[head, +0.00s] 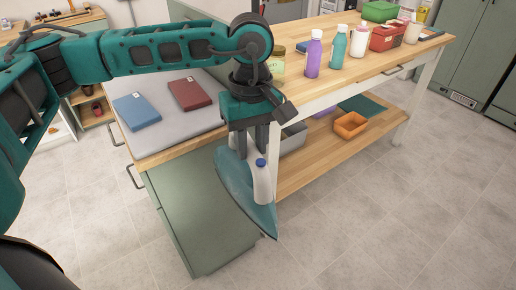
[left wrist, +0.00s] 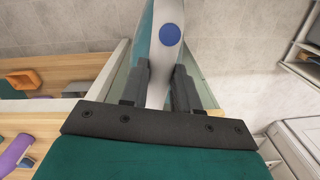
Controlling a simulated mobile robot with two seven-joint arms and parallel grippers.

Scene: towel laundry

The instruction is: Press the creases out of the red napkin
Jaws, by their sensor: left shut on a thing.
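A red folded napkin (head: 190,94) lies flat on the grey pad (head: 205,122) on the counter, to the right of a blue folded napkin (head: 136,111). My left gripper (head: 256,148) is shut on a teal and white iron (head: 236,185) with a blue cap. The iron hangs tip down in front of the green cabinet, to the right of and nearer than the napkins. In the left wrist view the iron (left wrist: 160,45) sits between the two dark fingers (left wrist: 160,85). My right gripper is not in view.
A wooden workbench (head: 345,78) with several bottles, a red box (head: 390,38) and a green bin stands at the right. Its lower shelf holds an orange bin (head: 350,125). The green cabinet (head: 205,205) is below the pad. Open tiled floor (head: 390,220) lies at the right.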

